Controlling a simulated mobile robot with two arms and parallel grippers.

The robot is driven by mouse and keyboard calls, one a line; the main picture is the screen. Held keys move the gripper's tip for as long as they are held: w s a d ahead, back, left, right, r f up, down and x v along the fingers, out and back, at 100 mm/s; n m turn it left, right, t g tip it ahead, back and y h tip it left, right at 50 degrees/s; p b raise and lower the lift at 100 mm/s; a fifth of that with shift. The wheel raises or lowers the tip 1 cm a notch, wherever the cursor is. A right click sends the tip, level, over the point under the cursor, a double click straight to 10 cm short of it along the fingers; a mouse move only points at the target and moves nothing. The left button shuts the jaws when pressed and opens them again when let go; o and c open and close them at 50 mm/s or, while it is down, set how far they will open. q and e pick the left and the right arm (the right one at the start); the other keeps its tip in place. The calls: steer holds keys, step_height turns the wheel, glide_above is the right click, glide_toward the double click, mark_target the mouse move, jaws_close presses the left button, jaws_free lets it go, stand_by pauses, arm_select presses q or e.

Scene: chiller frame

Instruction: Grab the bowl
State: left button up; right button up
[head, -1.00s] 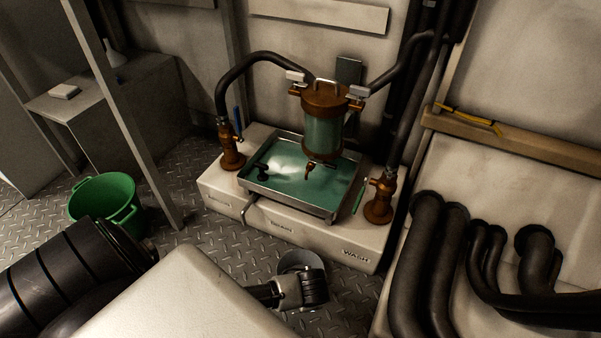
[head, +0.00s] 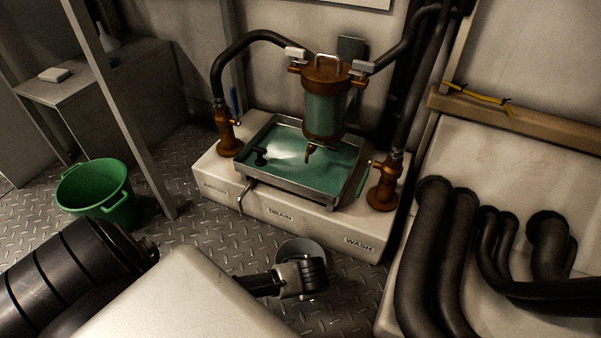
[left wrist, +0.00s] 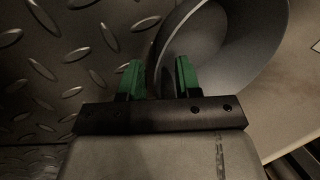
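The bowl (head: 309,247) is grey and round and stands on the metal floor in front of the white wash unit. My left gripper (head: 302,279) is at its near side and hides part of it in the head view. In the left wrist view the bowl (left wrist: 232,45) fills the upper right, with its mouth facing the camera. The green-tipped fingers of the left gripper (left wrist: 160,78) are apart, and the bowl's left rim runs between them. One finger is outside the bowl, the other over its inside. Contact cannot be told. My right gripper is not in view.
The white wash unit (head: 325,228) stands just behind the bowl, with a metal tray (head: 297,193) and a glass cylinder (head: 325,115) on it. A green bucket (head: 95,191) stands at left beside a grey post (head: 123,115). Thick black hoses (head: 429,250) are at right.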

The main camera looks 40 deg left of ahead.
arm_select(q)
jaws_close()
